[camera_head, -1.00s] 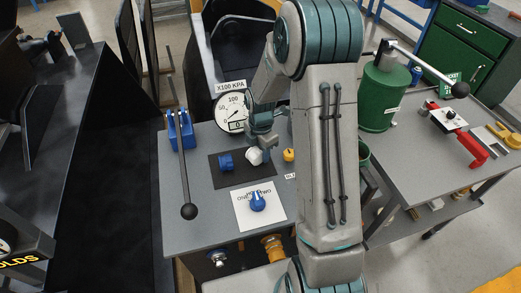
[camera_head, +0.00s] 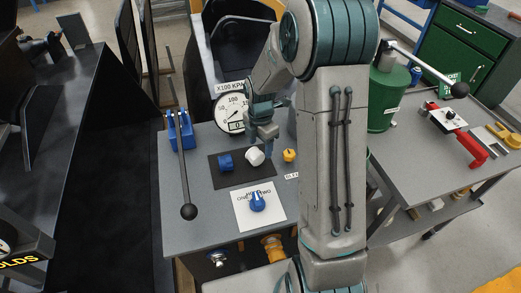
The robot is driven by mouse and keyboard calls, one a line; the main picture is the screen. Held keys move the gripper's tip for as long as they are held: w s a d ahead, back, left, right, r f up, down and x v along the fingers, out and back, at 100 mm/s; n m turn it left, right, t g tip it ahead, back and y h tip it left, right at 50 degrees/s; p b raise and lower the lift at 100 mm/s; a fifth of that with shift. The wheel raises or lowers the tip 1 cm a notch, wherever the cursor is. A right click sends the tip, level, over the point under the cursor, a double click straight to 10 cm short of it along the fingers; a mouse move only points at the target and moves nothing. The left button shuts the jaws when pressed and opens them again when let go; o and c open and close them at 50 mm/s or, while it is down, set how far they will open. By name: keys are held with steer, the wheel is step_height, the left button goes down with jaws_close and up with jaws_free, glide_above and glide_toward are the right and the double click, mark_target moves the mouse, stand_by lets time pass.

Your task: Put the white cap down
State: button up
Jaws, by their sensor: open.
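The white cap (camera_head: 255,156) rests on the dark mat (camera_head: 229,178) on the grey bench top. My gripper (camera_head: 265,140) is open just above and slightly to the right of the cap. The fingers are small in the picture, and I cannot tell whether one still touches the cap. A blue cap (camera_head: 226,162) sits on the mat left of the white one.
A yellow fitting (camera_head: 289,155) stands right of the mat. A blue knob (camera_head: 257,202) sits on a white label plate in front. A pressure gauge (camera_head: 231,112) stands behind, and a black-knobbed lever (camera_head: 188,211) lies to the left.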

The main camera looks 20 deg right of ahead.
step_height(320, 180, up, 8)
steer(key=s+a+r+m+t, duration=0.1)
steer(key=s+r+m, duration=0.3)
steer(key=s+m, duration=0.7)
steer(key=s+a+r+m+t, duration=0.1)
steer(key=s+r+m, duration=0.4)
steer(key=s+m, duration=0.5)
steer(key=shift+s+a+m+t, duration=0.15)
steer(key=shift+s+m+t, duration=0.3)
steer(key=shift+m, duration=0.45)
steer(key=shift+w, duration=0.1)
